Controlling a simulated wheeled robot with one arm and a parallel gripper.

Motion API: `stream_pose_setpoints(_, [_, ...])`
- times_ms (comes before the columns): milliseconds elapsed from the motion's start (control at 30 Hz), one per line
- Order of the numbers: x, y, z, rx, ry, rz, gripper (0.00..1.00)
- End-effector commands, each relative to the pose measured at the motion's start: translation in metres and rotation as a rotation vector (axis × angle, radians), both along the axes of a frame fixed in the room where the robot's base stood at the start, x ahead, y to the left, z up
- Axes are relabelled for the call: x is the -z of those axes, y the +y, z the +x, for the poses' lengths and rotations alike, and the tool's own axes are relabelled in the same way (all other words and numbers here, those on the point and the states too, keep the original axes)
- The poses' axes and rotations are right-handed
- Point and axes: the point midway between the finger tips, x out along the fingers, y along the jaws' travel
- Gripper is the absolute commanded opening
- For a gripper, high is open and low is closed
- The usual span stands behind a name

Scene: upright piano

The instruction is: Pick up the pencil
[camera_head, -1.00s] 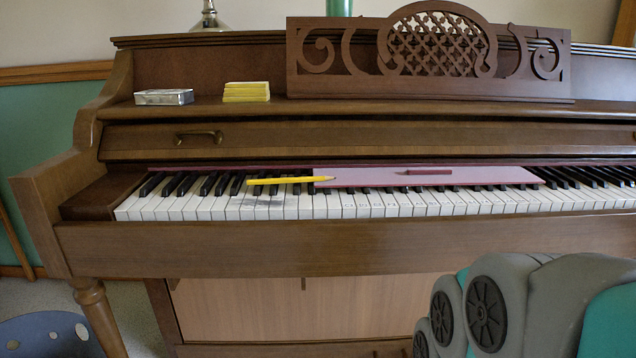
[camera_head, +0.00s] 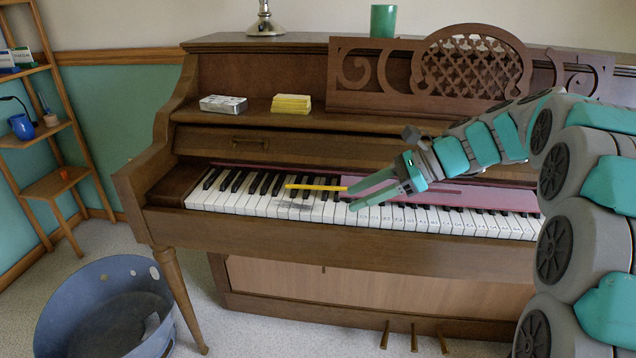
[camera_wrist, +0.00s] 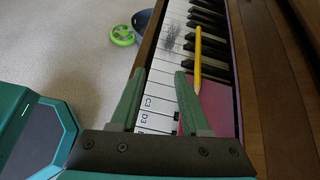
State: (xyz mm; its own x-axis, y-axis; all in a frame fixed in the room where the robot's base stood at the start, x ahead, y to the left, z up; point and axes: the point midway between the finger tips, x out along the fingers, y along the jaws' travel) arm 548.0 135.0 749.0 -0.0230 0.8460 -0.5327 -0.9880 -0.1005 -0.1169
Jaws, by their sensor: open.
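A yellow pencil (camera_head: 316,187) lies across the piano keys in the head view, its tip pointing right toward a pink sheet. The pencil also shows in the wrist view (camera_wrist: 198,58), beyond the right finger and running away from it. My gripper (camera_head: 349,197) is open and empty over the keys, at the pencil's right end. In the wrist view my gripper (camera_wrist: 158,92) has its two green fingers apart with white keys between them. The pencil is not between the fingers. In the head view the fingers come close to the pencil's tip; I cannot tell whether they touch.
The pink sheet (camera_head: 505,197) lies on the keys, partly behind my gripper. A dark red stick on it is mostly hidden. A silver tin (camera_head: 223,104) and yellow notes (camera_head: 291,103) sit on the ledge. A blue bin (camera_head: 75,318) stands at lower left.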

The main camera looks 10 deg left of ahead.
Motion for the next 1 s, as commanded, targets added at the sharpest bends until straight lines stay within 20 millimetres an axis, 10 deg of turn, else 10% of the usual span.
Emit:
stream_pose_setpoints(300, [-0.027,-0.012,0.058,0.117,0.118,0.162,0.46])
stream_pose_setpoints(1000, [0.013,0.050,0.058,0.122,0.124,0.169,0.46])
